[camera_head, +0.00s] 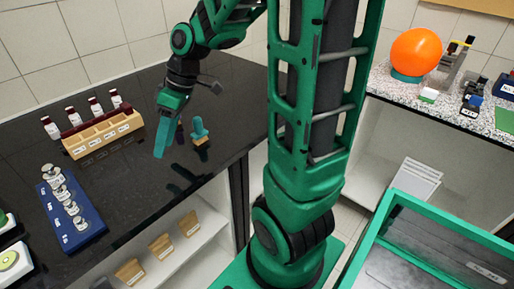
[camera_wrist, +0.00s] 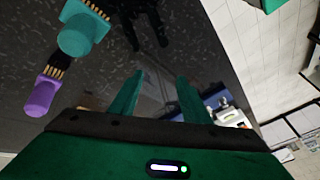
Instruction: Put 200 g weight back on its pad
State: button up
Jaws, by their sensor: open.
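Several silvery weights (camera_head: 62,191) stand in a row on a blue weight rack (camera_head: 86,240) with white labels, at the left of the black counter. The labels are too small to read, so I cannot tell which weight is the 200 g one or whether a pad is empty. My gripper (camera_head: 161,154) is over the counter, right of the rack and well apart from it. In the wrist view my gripper (camera_wrist: 158,80) has its two green fingers spread with nothing between them. Part of the rack and a weight (camera_wrist: 224,101) show beyond the right finger.
A teal brush (camera_head: 198,130) stands close right of my gripper; a purple brush (camera_wrist: 43,92) is beside it. A wooden box (camera_head: 103,135) with several bottles is at the back left. Free counter lies between rack and gripper. An orange ball (camera_head: 416,52) is on the right bench.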

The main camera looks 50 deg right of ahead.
jog(key=s+d+m+h, duration=0.1)
jog(key=s+d+m, duration=0.1)
jog(key=s, duration=0.1)
jog(key=s+d+m+h, duration=0.1)
jog(key=s+d+m, duration=0.2)
jog(key=s, duration=0.1)
jog(key=s+d+m+h, duration=0.1)
jog(key=s+d+m, duration=0.1)
jog(key=s+d, duration=0.1)
jog(key=shift+s+d+g+h, duration=0.25)
jog(key=shift+s+g+h, duration=0.05)
jog(key=shift+s, duration=0.05)
jog(key=s+d+m+g+h, duration=0.1)
jog(key=s+d+m, duration=0.3)
jog(key=s, duration=0.6)
jog(key=m, duration=0.2)
jog(key=shift+s+d+f+m, duration=0.15)
jog(key=shift+s+d+m, duration=0.1)
jog(key=shift+d+m, duration=0.15)
jog(key=shift+w, duration=0.15)
jog(key=shift+w+f, duration=0.25)
jog(key=shift+w, duration=0.25)
